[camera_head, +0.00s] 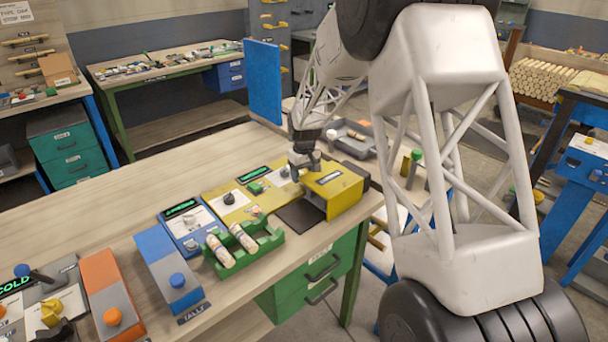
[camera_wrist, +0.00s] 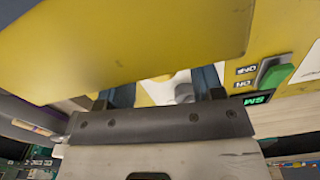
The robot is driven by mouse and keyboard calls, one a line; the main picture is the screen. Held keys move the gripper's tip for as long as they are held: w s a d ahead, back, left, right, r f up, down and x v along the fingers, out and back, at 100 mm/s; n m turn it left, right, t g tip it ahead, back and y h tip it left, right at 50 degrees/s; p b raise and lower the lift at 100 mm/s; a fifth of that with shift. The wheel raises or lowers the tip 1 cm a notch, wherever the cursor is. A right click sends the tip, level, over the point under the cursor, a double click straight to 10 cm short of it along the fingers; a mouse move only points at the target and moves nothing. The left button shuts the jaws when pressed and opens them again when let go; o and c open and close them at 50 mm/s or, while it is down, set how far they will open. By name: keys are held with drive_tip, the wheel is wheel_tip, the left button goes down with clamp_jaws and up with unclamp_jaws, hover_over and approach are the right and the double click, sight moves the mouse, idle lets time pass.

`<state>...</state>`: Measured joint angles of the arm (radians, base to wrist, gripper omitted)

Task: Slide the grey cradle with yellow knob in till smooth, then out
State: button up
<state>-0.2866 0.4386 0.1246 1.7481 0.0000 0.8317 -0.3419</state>
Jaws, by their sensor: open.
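A yellow machine stands on the bench; its box-shaped housing (camera_head: 333,191) is at the right end. My gripper (camera_head: 303,171) is down close behind the housing, at its left. In the wrist view the two dark fingers (camera_wrist: 165,88) are apart, and the yellow housing (camera_wrist: 120,45) hides their tips. A small pale grey rounded part (camera_wrist: 184,92) shows between them; I cannot tell whether it belongs to the cradle. The grey cradle and its yellow knob are not clearly visible. The green display (camera_wrist: 258,98) shows letters "SM", the rest cut off. A green switch (camera_wrist: 275,75) is beside it.
A green rack (camera_head: 245,255) holding two pale turned pieces stands in front of the machine's left part. A dark plate (camera_head: 302,217) lies before the housing. Blue (camera_head: 168,270) and orange (camera_head: 110,295) boxes line the bench's front left. The back of the bench is clear.

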drive_tip(key=shift+f, duration=0.15)
clamp_jaws()
drive_tip(key=s+a, duration=0.8)
idle(0.6)
drive_tip(key=shift+a, duration=0.1)
unclamp_jaws()
wheel_tip(320, 180, up, 8)
idle(0.7)
drive_tip(key=shift+s, duration=0.1)
